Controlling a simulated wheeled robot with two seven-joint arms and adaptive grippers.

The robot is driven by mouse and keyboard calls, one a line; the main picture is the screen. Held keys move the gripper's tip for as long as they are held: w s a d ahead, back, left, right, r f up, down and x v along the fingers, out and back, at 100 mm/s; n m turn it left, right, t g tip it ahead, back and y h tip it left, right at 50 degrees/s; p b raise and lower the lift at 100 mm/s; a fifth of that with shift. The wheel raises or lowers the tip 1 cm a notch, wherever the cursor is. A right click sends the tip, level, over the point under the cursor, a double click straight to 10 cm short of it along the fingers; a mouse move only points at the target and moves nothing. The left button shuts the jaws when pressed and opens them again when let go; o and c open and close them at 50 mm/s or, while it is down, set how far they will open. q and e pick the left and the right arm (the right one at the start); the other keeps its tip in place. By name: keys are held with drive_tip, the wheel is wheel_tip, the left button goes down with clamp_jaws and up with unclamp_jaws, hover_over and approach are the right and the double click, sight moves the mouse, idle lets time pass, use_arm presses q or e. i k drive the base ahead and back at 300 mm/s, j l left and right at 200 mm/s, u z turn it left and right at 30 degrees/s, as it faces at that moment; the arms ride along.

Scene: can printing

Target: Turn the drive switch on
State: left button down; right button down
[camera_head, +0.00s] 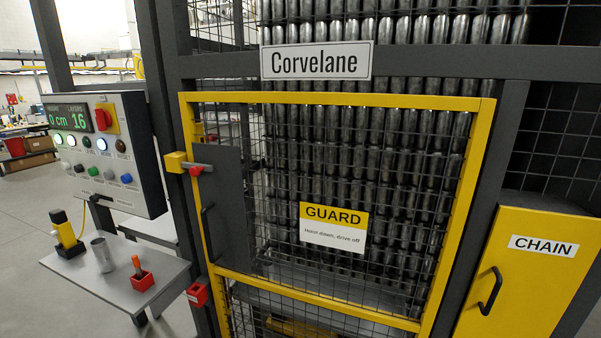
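A grey control panel (135,163) stands at the left of the head view. At its upper right is a red rotary switch (103,119) on a yellow and red plate; I cannot read a label naming it the drive switch. Its handle position is too small to tell. Below it are rows of small round lights and buttons (96,170), some lit white and green. The display (68,118) reads 0 cm and 16. Neither of my grippers is in view.
A yellow-framed mesh guard door (345,100) looks shut, with a red-handled latch (176,162) at its left. Stacked cans (400,125) stand behind it. A small shelf (120,288) holds a grey can (102,255) and a red block (142,281). A yellow CHAIN cabinet (525,290) is at right.

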sight(104, 119)
drive_tip(key=u, duration=1.25)
